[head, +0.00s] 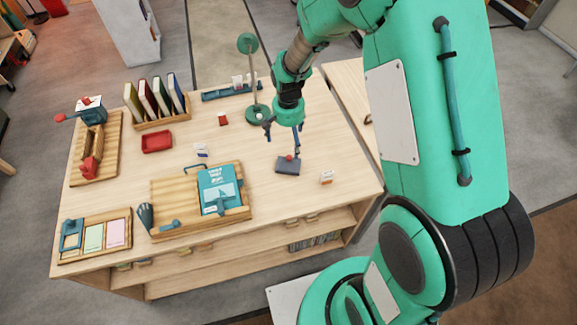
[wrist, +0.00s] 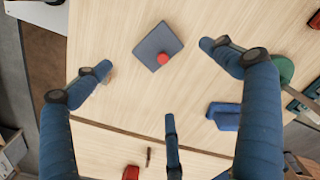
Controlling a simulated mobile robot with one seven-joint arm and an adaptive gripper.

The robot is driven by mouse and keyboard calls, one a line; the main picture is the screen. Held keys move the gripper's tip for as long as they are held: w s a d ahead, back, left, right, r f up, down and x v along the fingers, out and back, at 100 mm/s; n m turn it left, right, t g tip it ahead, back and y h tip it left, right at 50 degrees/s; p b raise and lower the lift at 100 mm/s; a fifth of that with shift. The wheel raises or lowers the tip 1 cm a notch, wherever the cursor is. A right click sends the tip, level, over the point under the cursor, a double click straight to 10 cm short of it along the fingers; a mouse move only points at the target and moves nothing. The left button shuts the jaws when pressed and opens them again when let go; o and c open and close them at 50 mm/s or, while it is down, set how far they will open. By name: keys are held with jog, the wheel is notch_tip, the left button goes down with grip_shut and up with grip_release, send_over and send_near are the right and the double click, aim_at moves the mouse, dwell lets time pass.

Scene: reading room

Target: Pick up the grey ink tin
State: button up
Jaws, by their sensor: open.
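The grey ink tin (head: 288,168) is a flat, dark grey square on the right part of the wooden table. A small red round piece shows at its top. In the wrist view the tin (wrist: 153,43) lies beyond the fingers, between the left and right ones toward the picture's top, with the red piece near one corner. My gripper (head: 283,141) hangs above and just behind the tin, fingers pointing down. The wrist view shows my gripper (wrist: 157,72) with its blue fingers spread wide and nothing between them. I cannot tell the exact height gap.
A green lamp (head: 257,113) stands behind my gripper. A small white and orange card (head: 326,177) stands right of the tin. A wooden board (head: 172,195) with a teal booklet (head: 218,190) lies to the left. A blue block (wrist: 222,114) shows in the wrist view. Bare tabletop surrounds the tin.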

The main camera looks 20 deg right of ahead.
aim_at(289, 159)
jog(key=shift+f, duration=0.1)
jog(key=shift+f+b, duration=0.6)
jog(key=shift+f, duration=3.55)
jog(key=shift+f, duration=0.1)
jog(key=shift+f+b, duration=0.55)
jog(key=shift+f, duration=1.95)
jog(key=c, duration=1.9)
